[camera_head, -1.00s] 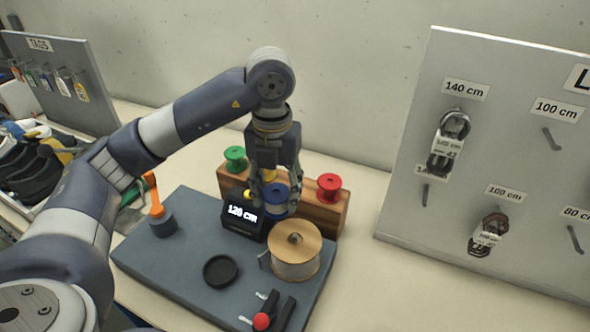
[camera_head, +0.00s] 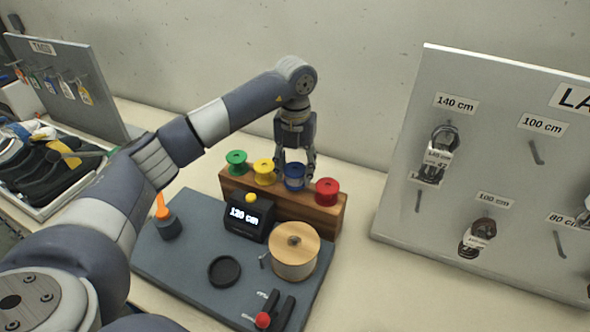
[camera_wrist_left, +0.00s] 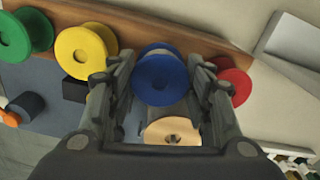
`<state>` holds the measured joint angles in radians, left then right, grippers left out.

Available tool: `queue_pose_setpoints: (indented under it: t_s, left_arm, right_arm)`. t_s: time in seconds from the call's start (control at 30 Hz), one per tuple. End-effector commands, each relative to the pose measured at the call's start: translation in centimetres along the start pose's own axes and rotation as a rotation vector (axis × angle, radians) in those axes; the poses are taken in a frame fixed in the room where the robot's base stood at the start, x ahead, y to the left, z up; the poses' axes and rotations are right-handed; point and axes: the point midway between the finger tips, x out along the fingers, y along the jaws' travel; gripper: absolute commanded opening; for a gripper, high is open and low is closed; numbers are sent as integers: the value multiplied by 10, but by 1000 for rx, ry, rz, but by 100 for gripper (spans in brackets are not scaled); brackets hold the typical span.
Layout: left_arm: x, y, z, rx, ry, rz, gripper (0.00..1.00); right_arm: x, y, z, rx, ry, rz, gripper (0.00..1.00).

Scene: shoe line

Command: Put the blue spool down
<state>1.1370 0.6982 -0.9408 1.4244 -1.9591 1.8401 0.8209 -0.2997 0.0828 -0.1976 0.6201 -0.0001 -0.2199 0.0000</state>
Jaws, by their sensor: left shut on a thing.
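The blue spool (camera_head: 294,177) is between the fingers of my left gripper (camera_head: 295,171), which is shut on it. It is upright at the wooden rack (camera_head: 282,207), in the row between the yellow spool (camera_head: 264,172) and the red spool (camera_head: 327,192). I cannot tell whether its base rests on the rack. In the left wrist view, the blue spool (camera_wrist_left: 160,77) sits between the two fingers of the left gripper (camera_wrist_left: 162,88), over the rack's edge. My right gripper is not in view.
A green spool (camera_head: 237,163) stands at the rack's left end. In front, the grey base (camera_head: 195,255) carries a display box (camera_head: 247,216), a large wooden-topped spool (camera_head: 294,252), a black round dish (camera_head: 224,271) and a red-knobbed lever (camera_head: 263,320). A label board (camera_head: 400,215) stands right.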

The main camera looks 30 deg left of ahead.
Motion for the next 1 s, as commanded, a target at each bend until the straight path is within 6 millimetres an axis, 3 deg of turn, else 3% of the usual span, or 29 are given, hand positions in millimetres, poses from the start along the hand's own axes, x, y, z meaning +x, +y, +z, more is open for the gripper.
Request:
queue_pose_setpoints:
  t_s: [0.1, 0.47, 0.5, 0.53, 1.0]
  left_arm:
    - [13, 1, -1, 0, 3, 2, 19]
    - [21, 0, 0, 0, 0, 0, 19]
    - [21, 0, 0, 0, 0, 0, 49]
    - [20, 0, 0, 0, 0, 0, 55]
    - [12, 0, 0, 0, -3, 0, 55]
  right_arm:
    - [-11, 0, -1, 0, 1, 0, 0]
    - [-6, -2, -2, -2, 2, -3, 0]
    - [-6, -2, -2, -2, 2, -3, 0]
    - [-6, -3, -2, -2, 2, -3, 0]
    - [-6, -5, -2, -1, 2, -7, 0]
